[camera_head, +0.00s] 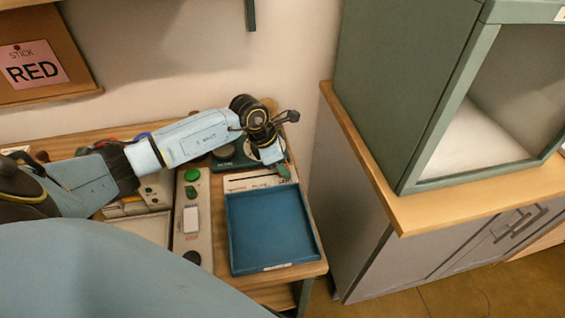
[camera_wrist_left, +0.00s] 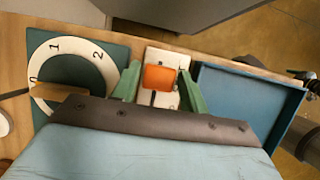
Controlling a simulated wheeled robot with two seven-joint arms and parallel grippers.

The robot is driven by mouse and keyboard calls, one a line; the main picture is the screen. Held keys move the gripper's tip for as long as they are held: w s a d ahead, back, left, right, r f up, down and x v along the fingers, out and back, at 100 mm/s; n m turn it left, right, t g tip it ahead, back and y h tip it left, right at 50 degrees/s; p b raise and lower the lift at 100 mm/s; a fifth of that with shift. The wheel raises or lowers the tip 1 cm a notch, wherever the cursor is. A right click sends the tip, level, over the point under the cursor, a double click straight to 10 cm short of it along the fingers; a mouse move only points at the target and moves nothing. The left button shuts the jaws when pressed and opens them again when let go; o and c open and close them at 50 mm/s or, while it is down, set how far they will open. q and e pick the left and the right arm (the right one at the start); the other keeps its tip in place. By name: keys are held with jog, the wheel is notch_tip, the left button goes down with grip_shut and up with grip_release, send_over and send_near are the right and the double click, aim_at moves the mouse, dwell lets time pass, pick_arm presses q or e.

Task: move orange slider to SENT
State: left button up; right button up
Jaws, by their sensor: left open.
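The orange slider (camera_wrist_left: 158,77) shows in the left wrist view as an orange block on a pale panel (camera_wrist_left: 153,54) with a dark slot. The pale panel also shows in the head view (camera_head: 248,184), at the back edge of the blue tray, but the slider cannot be made out there. My left gripper (camera_wrist_left: 159,88) is open, with one green finger on each side of the slider. Contact between the fingers and the slider cannot be told. In the head view my left gripper (camera_head: 280,165) is over the panel. The SENT lettering cannot be read. My right gripper is not in view.
The blue tray (camera_head: 270,232) is empty and lies beside the slider panel. A numbered dial (camera_wrist_left: 80,58) is on the panel's other side. A control strip (camera_head: 192,220) with a green button stands left of the tray. A green cabinet (camera_head: 405,80) stands to the right.

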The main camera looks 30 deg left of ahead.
pick_arm(q)
jog(key=v, duration=1.3)
jog(key=shift+p, duration=0.4)
